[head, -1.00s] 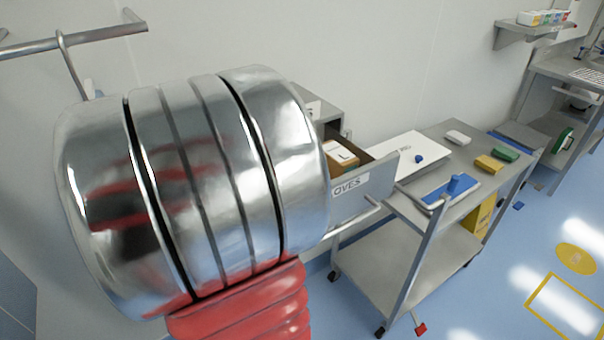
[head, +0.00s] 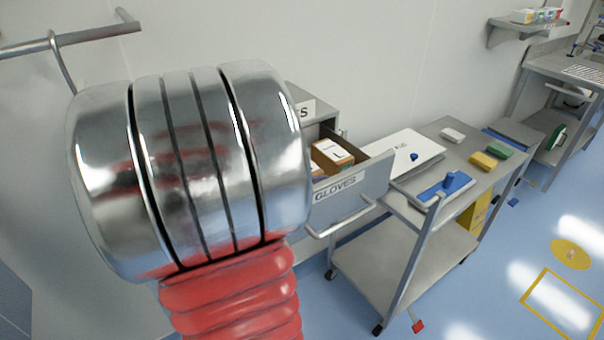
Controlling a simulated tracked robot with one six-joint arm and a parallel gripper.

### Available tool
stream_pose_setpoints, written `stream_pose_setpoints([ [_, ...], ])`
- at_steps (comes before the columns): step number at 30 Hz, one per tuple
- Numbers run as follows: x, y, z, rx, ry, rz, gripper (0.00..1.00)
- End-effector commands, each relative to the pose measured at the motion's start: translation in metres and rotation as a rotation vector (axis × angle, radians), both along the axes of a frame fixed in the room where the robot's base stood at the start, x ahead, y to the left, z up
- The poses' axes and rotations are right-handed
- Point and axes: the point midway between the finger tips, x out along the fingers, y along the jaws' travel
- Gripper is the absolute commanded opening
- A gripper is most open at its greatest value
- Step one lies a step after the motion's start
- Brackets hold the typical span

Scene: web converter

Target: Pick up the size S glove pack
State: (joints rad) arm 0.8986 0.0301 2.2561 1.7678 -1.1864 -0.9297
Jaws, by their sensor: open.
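A drawer labelled GLOVES (head: 335,190) stands open from a grey cabinet (head: 318,103) near the middle of the head view. A brown-orange glove pack (head: 345,162) with a white label lies in it. The label's letter is too small to read now; a moment ago it looked like L. I cannot pick out the size S pack. My large metal arm link with its red bellows fills the left and hides the left part of the drawer. My gripper is not in view.
Right of the drawer is a steel trolley (head: 462,157) with a white board (head: 400,150), a blue-handled tool (head: 446,186) and yellow and green blocks. A wall rail (head: 85,38) is at upper left. Blue floor at lower right is open.

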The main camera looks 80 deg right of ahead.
Motion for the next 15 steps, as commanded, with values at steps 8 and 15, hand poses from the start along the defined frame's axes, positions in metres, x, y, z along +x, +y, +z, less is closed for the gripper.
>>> stream_pose_setpoints([
  [8, 0.0002, 0.0002, 0.0002, 0.0, 0.0, 0.0, 0.91],
  [15, 0.0003, 0.0003, 0.0003, 0.0, 0.0, 0.0, 0.79],
])
